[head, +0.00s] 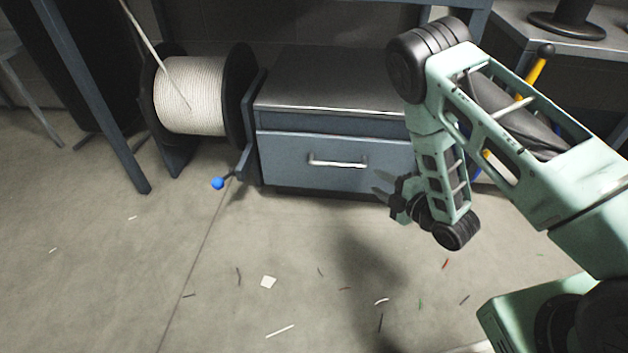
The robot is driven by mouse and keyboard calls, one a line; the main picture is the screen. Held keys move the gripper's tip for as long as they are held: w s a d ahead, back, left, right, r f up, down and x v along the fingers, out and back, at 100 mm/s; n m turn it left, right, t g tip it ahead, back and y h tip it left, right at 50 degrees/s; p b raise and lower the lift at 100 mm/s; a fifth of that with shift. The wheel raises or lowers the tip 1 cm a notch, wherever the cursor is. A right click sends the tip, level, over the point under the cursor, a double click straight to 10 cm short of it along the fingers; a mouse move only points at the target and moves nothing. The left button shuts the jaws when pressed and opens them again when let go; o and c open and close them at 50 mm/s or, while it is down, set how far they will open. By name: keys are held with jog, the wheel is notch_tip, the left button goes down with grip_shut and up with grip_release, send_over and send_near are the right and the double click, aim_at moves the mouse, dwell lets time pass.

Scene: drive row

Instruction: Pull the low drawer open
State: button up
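The low drawer (290,172) is a blue-grey front in a low cabinet with a metal top (330,82), standing on the floor. It looks shut. Its silver bar handle (338,162) runs level across the upper middle of the front. My gripper (381,193) is to the right of the handle and a little lower in the picture, in front of the drawer's right end. Its dark fingers point left and show a gap between them, with nothing held. The gripper is apart from the handle. My arm hides the cabinet's right end.
A spool of white rope (190,95) stands left of the cabinet, with a blue-knobbed crank (218,183) sticking out in front. A metal bench (560,35) is at the back right. The floor (300,260) before the drawer is open, with small scattered scraps.

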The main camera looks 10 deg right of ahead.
aim_at(336, 166)
jog(key=shift+n+y, duration=0.6)
jog(key=shift+f+b+x, duration=0.4)
jog(key=shift+b+x, duration=1.1)
jog(key=shift+x, duration=1.45)
jog(key=shift+f+b+x, duration=0.35)
jog(key=shift+b+x, duration=1.15)
jog(key=shift+x, duration=1.45)
jog(key=shift+f+b+x, duration=0.4)
jog(key=shift+b+x, duration=1.1)
jog(key=shift+x, duration=1.45)
jog(key=shift+s, duration=0.2)
grip_shut()
